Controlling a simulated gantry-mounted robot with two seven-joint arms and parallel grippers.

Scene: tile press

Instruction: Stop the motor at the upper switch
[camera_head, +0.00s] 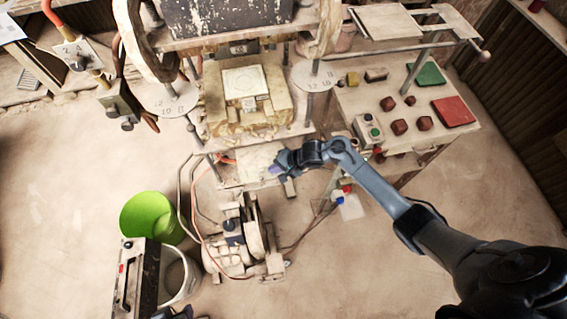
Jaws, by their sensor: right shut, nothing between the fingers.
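Two switch boxes hang on cables at the upper left. The upper switch box (76,54) is pale with a dark knob, and the lower switch box (121,108) sits below and right of it. A dusty motor unit (232,248) stands on the floor below the press. My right gripper (279,172) is shut and empty, in front of the press's lower part and well right of both switch boxes. A dark part at the bottom edge seems to be my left gripper (176,313). It is mostly cut off, so its jaws cannot be judged.
The tile press (246,88) fills the upper middle. A side table (440,125) at right holds red and green pieces and a small button box (368,130). A green bucket (150,216) and a white bucket (181,278) stand at lower left. The floor at far left is clear.

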